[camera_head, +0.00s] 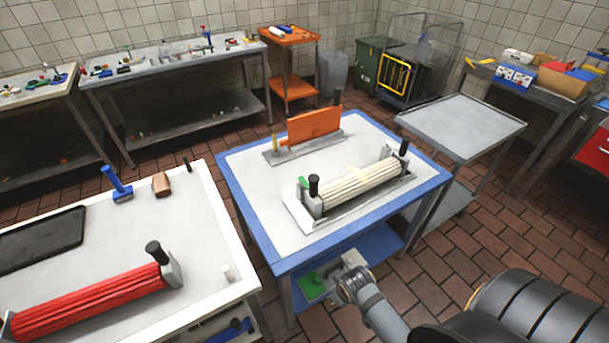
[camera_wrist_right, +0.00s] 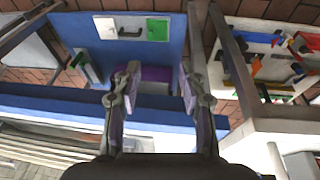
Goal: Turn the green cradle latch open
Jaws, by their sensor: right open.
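A small green piece (camera_head: 303,183), which looks like the latch, sits at the left end of the grey cradle (camera_head: 300,216) on the blue-edged table. A cream ribbed roller (camera_head: 362,186) with black knobs lies in the cradle. My right gripper (camera_head: 340,268) is low by the table's front edge, below and apart from the cradle. In the right wrist view its two fingers (camera_wrist_right: 158,90) stand apart with nothing gripped. I cannot make out the latch in that view. My left gripper is not in view.
An orange plate (camera_head: 314,126) stands upright behind the cradle. A green block (camera_head: 313,287) is on the lower blue shelf, also seen in the wrist view (camera_wrist_right: 157,30). A white table with a red roller (camera_head: 90,302) is at left. A bare grey cart (camera_head: 462,122) stands right.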

